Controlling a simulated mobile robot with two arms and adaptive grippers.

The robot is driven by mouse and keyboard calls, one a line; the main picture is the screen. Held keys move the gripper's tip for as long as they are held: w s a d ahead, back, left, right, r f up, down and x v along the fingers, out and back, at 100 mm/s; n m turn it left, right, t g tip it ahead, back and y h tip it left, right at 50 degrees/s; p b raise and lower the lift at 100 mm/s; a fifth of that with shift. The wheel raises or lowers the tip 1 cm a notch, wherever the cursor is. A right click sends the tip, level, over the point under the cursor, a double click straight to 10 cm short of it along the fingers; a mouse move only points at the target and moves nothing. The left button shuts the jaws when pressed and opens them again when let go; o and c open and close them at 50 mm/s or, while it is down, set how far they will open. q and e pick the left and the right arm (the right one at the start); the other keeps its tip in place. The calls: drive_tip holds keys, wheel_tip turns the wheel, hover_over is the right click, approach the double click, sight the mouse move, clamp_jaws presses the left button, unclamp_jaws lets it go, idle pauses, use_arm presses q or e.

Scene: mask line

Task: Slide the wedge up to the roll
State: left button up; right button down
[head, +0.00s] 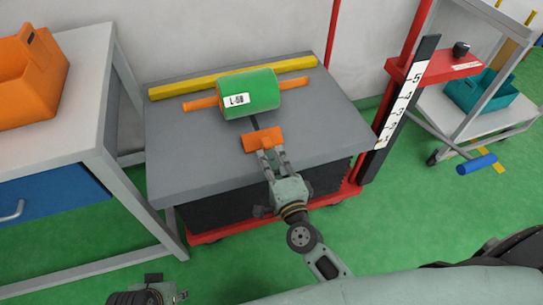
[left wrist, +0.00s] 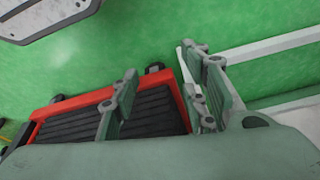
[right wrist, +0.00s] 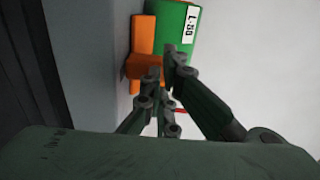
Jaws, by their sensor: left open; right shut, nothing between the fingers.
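The green roll (head: 249,94) with a white label lies on the grey table top (head: 200,160), orange shaft ends sticking out on both sides. The right wrist view shows the wedge (right wrist: 146,66) and roll (right wrist: 178,22) beyond the fingers. My left gripper (head: 150,294) is open and empty, low at the bottom, away from the table.
A yellow bar (head: 232,76) runs along the table's back behind the roll. A black-and-white scale post (head: 400,105) stands at the table's right. A bench with an orange bin (head: 30,78) is at left, a trolley with a teal bin (head: 480,92) at right. Table top beside the wedge is clear.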

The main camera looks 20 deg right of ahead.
sight(262, 135)
drive_tip(key=w, duration=0.7)
drive_tip(key=shift+w+a, duration=0.15)
drive_tip(key=shift+w, duration=0.45)
use_arm(q)
drive_tip(key=shift+f, duration=0.3)
